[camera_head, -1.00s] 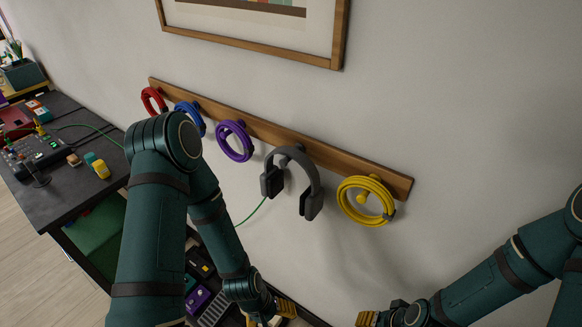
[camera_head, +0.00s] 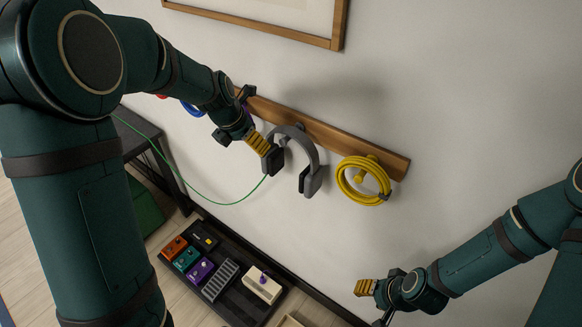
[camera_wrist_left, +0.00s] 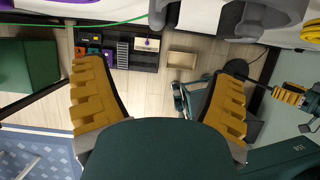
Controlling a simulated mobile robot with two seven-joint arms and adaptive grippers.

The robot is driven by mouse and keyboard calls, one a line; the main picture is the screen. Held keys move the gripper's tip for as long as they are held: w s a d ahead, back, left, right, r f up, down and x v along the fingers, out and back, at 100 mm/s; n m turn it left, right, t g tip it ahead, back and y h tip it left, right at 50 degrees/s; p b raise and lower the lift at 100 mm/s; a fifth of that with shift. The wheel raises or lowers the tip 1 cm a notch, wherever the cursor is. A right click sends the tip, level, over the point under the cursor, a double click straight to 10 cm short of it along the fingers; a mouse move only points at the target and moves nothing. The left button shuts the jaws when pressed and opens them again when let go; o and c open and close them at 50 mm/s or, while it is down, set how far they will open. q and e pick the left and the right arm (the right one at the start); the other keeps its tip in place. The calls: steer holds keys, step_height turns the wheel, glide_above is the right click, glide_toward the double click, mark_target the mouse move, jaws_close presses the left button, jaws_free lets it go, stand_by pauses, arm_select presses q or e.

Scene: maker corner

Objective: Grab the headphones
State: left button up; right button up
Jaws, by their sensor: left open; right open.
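The grey headphones (camera_head: 311,180) hang by their band from the wooden peg rail on the wall, both ear cups pointing down. Parts of them show at the top edge of the left wrist view (camera_wrist_left: 262,18). My left gripper (camera_head: 263,146) is at the left ear cup; its yellow finger overlaps that cup in the head view, and I cannot tell whether they touch. In the left wrist view its two fingers (camera_wrist_left: 163,68) are spread with nothing between them. My right gripper (camera_head: 372,298) is open and empty, low and right of the headphones; it also shows in the left wrist view (camera_wrist_left: 290,95).
A yellow cable coil (camera_head: 341,183) hangs just right of the headphones on the wooden rail (camera_head: 335,134). A blue coil (camera_head: 190,109) hangs left, partly behind my left arm. A green cable (camera_head: 222,203) droops below. A pedalboard (camera_head: 240,305) lies on the floor.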

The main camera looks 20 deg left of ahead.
arm_select(q)
steer(key=b, duration=0.2)
glide_above(265, 163)
steer(key=s+a, duration=0.1)
steer(key=s, duration=0.1)
step_height(265, 163, down, 7)
steer(key=shift+a+r, duration=0.1)
steer(key=shift+x, duration=3.05)
steer(key=c, duration=1.4)
